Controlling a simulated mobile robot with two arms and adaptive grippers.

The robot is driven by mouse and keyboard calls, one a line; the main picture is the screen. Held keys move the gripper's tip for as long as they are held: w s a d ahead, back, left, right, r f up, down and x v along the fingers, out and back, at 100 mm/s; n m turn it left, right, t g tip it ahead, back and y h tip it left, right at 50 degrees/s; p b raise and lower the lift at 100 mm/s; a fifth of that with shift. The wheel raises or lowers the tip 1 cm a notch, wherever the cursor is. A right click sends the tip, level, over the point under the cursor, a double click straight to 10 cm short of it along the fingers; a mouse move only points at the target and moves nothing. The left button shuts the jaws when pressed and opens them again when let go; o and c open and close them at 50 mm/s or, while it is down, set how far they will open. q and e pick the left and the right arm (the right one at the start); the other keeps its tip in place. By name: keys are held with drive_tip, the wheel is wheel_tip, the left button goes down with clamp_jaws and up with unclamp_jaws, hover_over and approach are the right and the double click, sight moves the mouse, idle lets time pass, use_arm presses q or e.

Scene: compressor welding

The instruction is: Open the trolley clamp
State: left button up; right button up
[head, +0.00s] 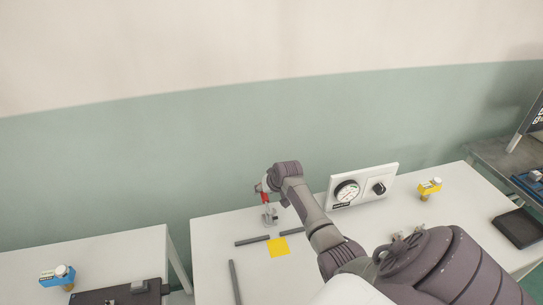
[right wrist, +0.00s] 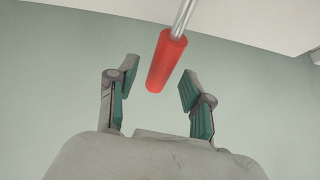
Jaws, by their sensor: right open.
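The trolley clamp (head: 270,217) is a small metal toggle clamp standing on the white table in the head view. Its red handle (head: 265,197) points up, beneath the end of my right arm. In the right wrist view the red handle (right wrist: 165,62) on its metal rod appears between the two fingers of my right gripper (right wrist: 158,83). The fingers are open, with visible gaps on both sides of the handle. In the head view the gripper (head: 259,187) is small and partly hidden by my wrist. My left gripper is not in view.
Dark bars (head: 235,282) and a yellow square (head: 278,247) lie on the white table (head: 211,240). A gauge panel (head: 363,187) stands right of my forearm, with a yellow valve (head: 430,188) beyond. A blue device (head: 57,277) is on the left table.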

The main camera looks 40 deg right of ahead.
drive_tip(key=v, duration=0.9)
drive_tip(key=shift+s, duration=0.2)
idle(0.5)
